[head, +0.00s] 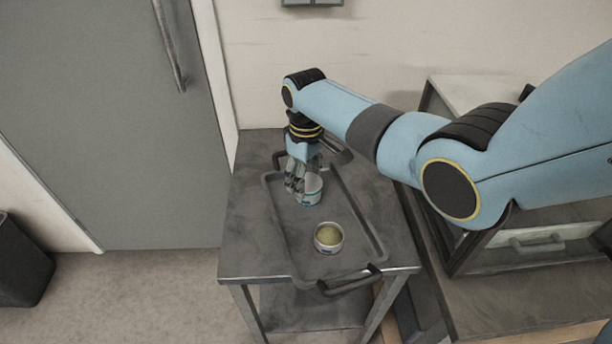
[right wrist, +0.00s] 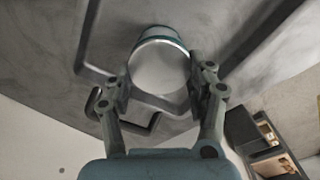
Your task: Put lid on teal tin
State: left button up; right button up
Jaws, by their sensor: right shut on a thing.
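The teal tin (head: 309,199) stands on the tray, towards its far left part. In the right wrist view the teal tin (right wrist: 158,33) shows as a teal band behind a pale round lid (right wrist: 160,70). My left gripper is not in view.
A second round tin (head: 328,237), open with yellowish contents, stands nearer on the dark tray (head: 368,229). The tray has raised handles and lies on a grey metal table (head: 245,235). A cabinet with a drawer (head: 530,243) stands at the right. The table's left side is clear.

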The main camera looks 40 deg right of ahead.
jog(key=shift+f, duration=0.15)
jog(key=o, duration=1)
notch_tip(320, 180, up, 7)
jog(key=p, duration=0.8)
dwell(0.3)
